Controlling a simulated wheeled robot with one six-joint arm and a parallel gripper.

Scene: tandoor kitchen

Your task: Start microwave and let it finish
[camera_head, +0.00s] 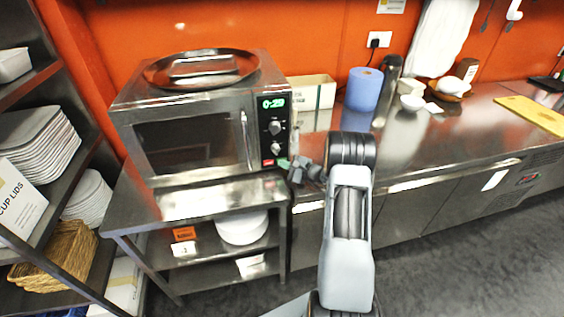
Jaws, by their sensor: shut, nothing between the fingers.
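The silver microwave (198,128) stands on a steel table with its dark-windowed door closed. Its green display (273,103) looks like 0:29. Two knobs sit on the control panel below the display, with a red button (268,162) and a green button (283,163) at the bottom. My gripper (292,168) is shut and empty, with its tip close to the green button. I cannot tell whether it touches the button.
A round metal tray (201,68) lies on top of the microwave. A blue roll (363,89) and a cardboard box (314,92) stand to the right on the steel counter (440,135). A shelf rack with plates (42,138) stands at the left.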

